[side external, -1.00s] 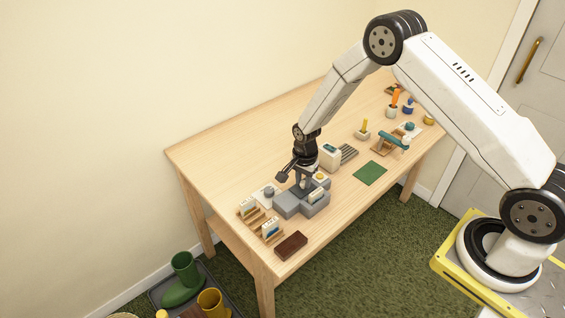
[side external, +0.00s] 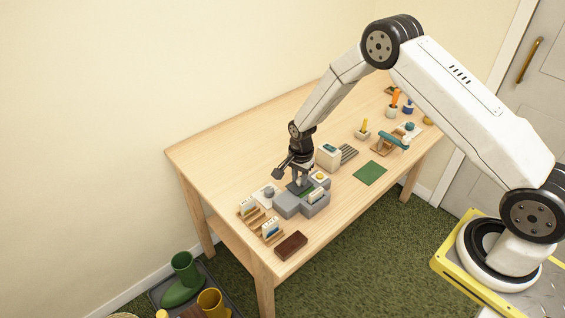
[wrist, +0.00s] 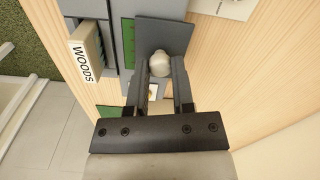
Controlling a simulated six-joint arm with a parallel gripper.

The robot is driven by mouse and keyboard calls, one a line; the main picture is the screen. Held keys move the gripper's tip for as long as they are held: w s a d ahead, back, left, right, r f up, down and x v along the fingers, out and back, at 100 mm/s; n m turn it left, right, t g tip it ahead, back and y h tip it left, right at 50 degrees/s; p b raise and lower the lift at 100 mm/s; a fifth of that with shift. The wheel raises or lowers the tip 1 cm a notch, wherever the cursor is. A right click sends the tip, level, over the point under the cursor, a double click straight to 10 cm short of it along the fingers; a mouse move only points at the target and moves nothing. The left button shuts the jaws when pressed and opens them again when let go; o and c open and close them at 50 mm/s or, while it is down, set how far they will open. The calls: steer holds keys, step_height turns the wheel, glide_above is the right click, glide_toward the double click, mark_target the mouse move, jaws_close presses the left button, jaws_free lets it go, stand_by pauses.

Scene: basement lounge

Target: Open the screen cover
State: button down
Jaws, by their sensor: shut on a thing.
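The screen cover (wrist: 178,32) is a dark grey plate with a pale round knob (wrist: 158,64). My gripper (wrist: 160,72) is shut on the knob, one finger on each side. A strip of the green screen (wrist: 128,45) shows to the left of the cover in the wrist view. The cover overlaps part of the grey console (side external: 287,204). In the side view my gripper (side external: 299,181) is over the console, with a sliver of green beside it. The knob is hidden there.
A card marked WOODS (wrist: 84,52) stands in the console's slot. Wooden racks with cards (side external: 269,233), a brown block (side external: 291,246) and a cream box (side external: 328,157) are close by. A green mat (side external: 370,173) lies to the right. The table's back left is clear.

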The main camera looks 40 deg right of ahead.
steer(key=shift+w, duration=1.7)
steer(key=shift+c, duration=2.3)
jaws_free()
steer(key=shift+r, duration=0.15)
step_height(320, 180, up, 8)
steer(key=shift+f, duration=0.2)
